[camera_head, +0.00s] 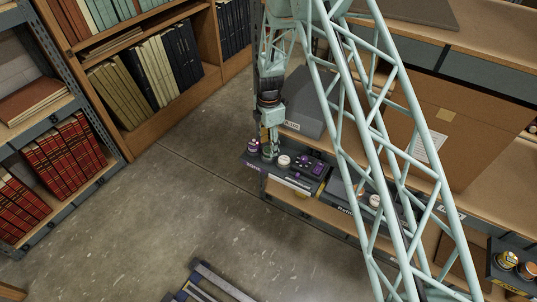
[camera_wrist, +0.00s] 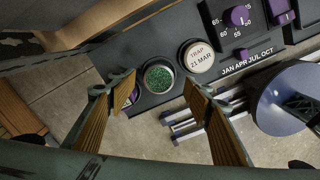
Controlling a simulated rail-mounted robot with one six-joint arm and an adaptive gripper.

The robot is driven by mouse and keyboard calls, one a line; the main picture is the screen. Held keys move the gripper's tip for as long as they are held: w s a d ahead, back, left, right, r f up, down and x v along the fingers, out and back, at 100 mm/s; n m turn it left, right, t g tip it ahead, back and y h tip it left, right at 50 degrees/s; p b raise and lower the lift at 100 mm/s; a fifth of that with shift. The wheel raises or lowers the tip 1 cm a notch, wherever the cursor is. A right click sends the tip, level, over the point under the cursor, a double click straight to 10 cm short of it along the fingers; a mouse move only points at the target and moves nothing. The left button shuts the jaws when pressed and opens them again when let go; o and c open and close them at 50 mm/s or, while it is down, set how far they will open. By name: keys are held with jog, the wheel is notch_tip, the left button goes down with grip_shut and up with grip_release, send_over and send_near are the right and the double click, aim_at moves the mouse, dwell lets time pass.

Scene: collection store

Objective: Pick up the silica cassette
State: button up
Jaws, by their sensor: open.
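Nothing is between the pads, and I cannot tell the exact height above the cassette. In the head view my gripper (camera_head: 269,150) is over the left part of the dark panel on the shelf edge, and it seems to hide the cassette there.
A white round trap (camera_wrist: 198,57) marked "TRAP 21 MAR" sits close right of the cassette. A purple knob (camera_wrist: 240,16) and a purple slider are farther right. A purple-and-white round item (camera_head: 253,146) is at the panel's left end. A grey box (camera_head: 302,103) stands behind.

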jog(key=shift+w+f+b, duration=0.1)
jog(key=shift+f+b, duration=0.2)
jog(key=shift+f, duration=1.75)
jog(key=c, duration=1)
